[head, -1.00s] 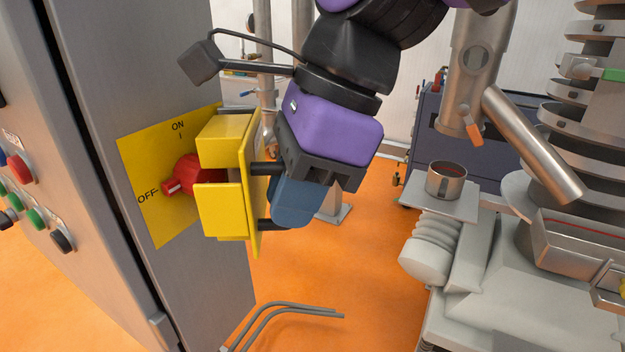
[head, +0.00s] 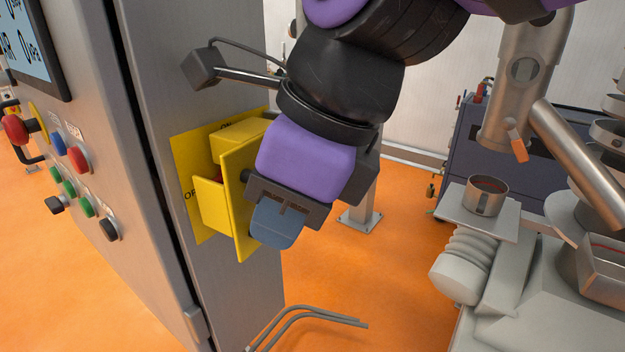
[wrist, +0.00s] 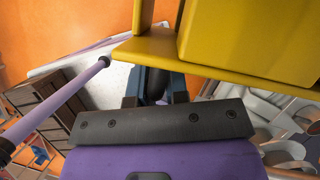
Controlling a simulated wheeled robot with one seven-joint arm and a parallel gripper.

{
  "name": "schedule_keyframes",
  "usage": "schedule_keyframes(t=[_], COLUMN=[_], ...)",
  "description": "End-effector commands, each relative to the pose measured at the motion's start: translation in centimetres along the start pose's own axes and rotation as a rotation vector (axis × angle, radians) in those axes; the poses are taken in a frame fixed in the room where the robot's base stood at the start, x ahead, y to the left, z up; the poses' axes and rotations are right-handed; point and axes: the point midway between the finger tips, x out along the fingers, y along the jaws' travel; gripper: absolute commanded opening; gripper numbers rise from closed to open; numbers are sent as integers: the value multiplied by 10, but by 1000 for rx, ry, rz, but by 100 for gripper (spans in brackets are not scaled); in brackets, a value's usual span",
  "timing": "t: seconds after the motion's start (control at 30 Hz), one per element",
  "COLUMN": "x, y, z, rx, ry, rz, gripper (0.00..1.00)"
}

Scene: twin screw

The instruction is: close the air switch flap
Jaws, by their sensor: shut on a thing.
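The yellow air switch flap (head: 240,205) stands out from the side of the grey cabinet, in front of a yellow ON/OFF plate (head: 187,165). A gap shows between flap and plate on the left. Only a sliver of the red switch knob shows behind the flap in the head view.
The grey cabinet (head: 150,130) carries several buttons and a screen on its left face. Bent grey pipes (head: 310,318) rise near the floor below. A grey machine with a metal cup (head: 487,198) stands at right. Orange floor (head: 380,270) is open between them.

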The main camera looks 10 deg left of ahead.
Motion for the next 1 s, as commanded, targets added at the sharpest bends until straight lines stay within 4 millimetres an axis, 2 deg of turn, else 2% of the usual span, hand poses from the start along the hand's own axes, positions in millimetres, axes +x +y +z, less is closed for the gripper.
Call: schedule_keyframes(t=[0.2, 0.23, 0.27, 0.63, 0.77, 1.0], x=[0, 0, 0, -5, -21, -67], y=[1, 1, 1, 0, 0, 0], z=[1, 1, 1, 0, 1, 1], rx=[-6, -6, -6, -3, -3, -3], ry=[0, 0, 0, -1, -2, -3], rz=[0, 0, 0, -1, -3, -4], gripper=[0, 17, 23, 23, 23, 23])
